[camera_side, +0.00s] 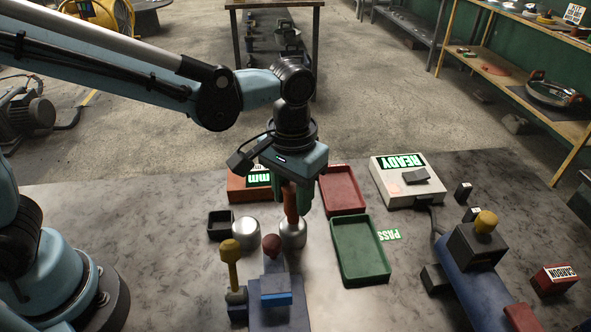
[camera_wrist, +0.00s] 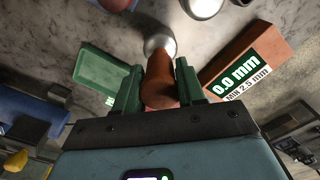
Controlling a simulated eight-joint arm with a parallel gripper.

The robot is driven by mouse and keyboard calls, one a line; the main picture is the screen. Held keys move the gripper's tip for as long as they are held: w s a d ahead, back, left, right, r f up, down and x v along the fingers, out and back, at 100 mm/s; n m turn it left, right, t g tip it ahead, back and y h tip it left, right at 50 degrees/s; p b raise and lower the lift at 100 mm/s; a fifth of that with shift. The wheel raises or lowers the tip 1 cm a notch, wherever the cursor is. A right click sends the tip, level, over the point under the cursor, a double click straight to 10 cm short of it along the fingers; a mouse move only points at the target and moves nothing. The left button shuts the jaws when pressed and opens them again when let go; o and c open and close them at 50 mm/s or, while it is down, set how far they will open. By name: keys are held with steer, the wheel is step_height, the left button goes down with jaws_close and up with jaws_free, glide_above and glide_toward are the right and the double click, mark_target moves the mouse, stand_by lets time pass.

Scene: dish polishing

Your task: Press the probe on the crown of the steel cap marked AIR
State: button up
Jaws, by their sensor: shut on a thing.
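My gripper (camera_side: 292,200) is shut on a red-brown probe (camera_side: 291,207), which points down. The green fingers (camera_wrist: 160,92) flank the probe (camera_wrist: 159,78) in the wrist view. A domed steel cap (camera_side: 293,238) stands on the grey table right under the probe's tip; it also shows in the wrist view (camera_wrist: 158,42). The tip overlaps the cap's top, and I cannot tell whether they touch. A second steel cap (camera_side: 245,234) stands to the left; it also shows in the wrist view (camera_wrist: 204,6). I can read AIR on neither cap.
An orange gauge (camera_wrist: 245,66) reads 0.0 mm. Red (camera_side: 341,188) and green (camera_side: 361,252) trays lie right of the probe. A box reading READY (camera_side: 404,182) stands behind them. A yellow-knobbed tool (camera_side: 230,262) and red-knobbed tool (camera_side: 271,247) stand in front. A CARBON block (camera_side: 556,279) is far right.

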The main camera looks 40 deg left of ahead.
steer(key=shift+f, duration=0.4)
stand_by(0.3)
steer(key=shift+r, duration=0.1)
stand_by(0.8)
steer(key=shift+r, duration=2.9)
steer(key=a+r, duration=0.4)
steer(key=a, duration=1.3)
steer(key=shift+s+a, duration=0.15)
steer(key=shift+s, duration=0.1)
